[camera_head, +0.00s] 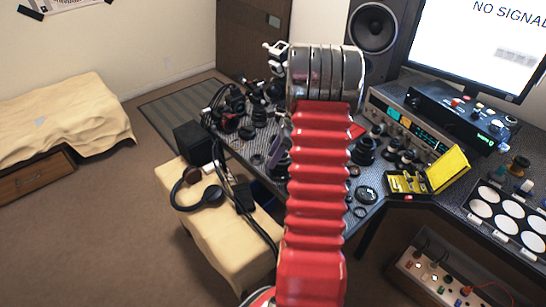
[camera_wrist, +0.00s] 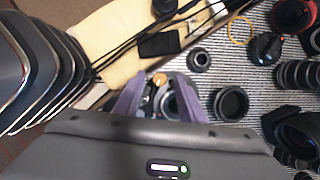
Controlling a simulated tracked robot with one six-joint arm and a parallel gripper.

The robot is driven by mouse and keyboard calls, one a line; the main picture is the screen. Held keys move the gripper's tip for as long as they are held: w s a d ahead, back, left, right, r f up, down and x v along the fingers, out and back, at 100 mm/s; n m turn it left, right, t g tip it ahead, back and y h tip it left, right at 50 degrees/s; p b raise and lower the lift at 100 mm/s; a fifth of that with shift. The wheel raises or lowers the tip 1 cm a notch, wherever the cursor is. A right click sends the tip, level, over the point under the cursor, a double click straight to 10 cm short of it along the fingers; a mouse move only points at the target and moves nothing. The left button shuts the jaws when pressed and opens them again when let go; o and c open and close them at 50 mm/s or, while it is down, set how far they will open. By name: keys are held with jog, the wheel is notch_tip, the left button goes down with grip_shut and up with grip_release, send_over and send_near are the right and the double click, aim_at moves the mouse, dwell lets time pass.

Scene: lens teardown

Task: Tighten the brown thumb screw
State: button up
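In the wrist view, my gripper (camera_wrist: 160,84) points down at the grey ribbed mat with its two purple fingers apart. A small orange-brown knob (camera_wrist: 159,79), which looks like the brown thumb screw, shows between the fingertips with gaps at its sides. A dark round lens part (camera_wrist: 171,104) lies just below it, partly hidden by the right finger. I cannot tell how deep the screw sits. In the head view, a purple finger (camera_head: 274,152) shows left of my red arm; the screw cannot be made out there.
Lens rings (camera_wrist: 230,103) and barrels (camera_wrist: 298,75) crowd the mat to the right. Black cables (camera_wrist: 130,55) and a black box (camera_wrist: 159,44) lie on the cream bench beyond. In the head view, a yellow case (camera_head: 408,184) stands open at right; headphones (camera_head: 198,193) lie on the bench.

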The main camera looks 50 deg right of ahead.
jog(key=v, duration=1.3)
jog(key=shift+r, duration=0.15)
